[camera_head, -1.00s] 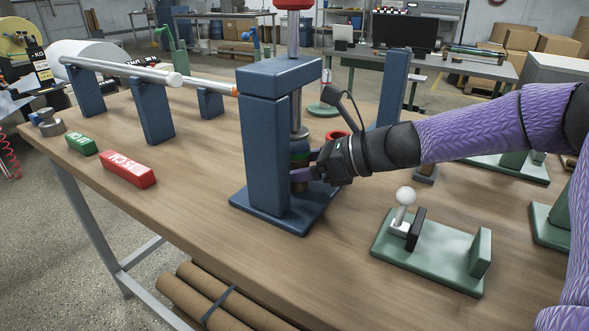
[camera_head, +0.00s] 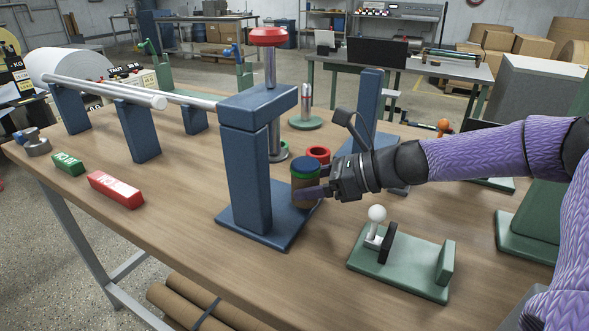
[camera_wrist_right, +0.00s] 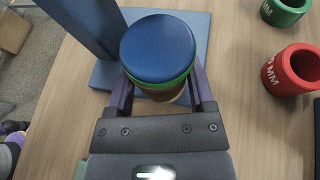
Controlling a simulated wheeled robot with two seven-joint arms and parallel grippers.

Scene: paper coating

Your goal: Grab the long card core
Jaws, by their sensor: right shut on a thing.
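Long brown card tubes (camera_head: 172,298), which look like the long card cores, lie below the table top at the bottom of the head view, with a dark strap across them. My right gripper (camera_head: 309,192) is shut on a short brown core (camera_head: 304,197) with a green band and a blue top. The blue top (camera_wrist_right: 158,48) shows between its two fingers in the right wrist view. This core is upright, beside the blue press (camera_head: 247,170) and partly over its base plate; I cannot tell whether it touches. My left gripper is not in view.
A green fixture with a white-knobbed lever (camera_head: 376,213) stands right of the press. A red ring (camera_head: 318,154) is behind the held core. A silver bar (camera_head: 110,92) rests on blue stands. Red (camera_head: 116,189) and green (camera_head: 68,164) blocks lie left. The front table strip is clear.

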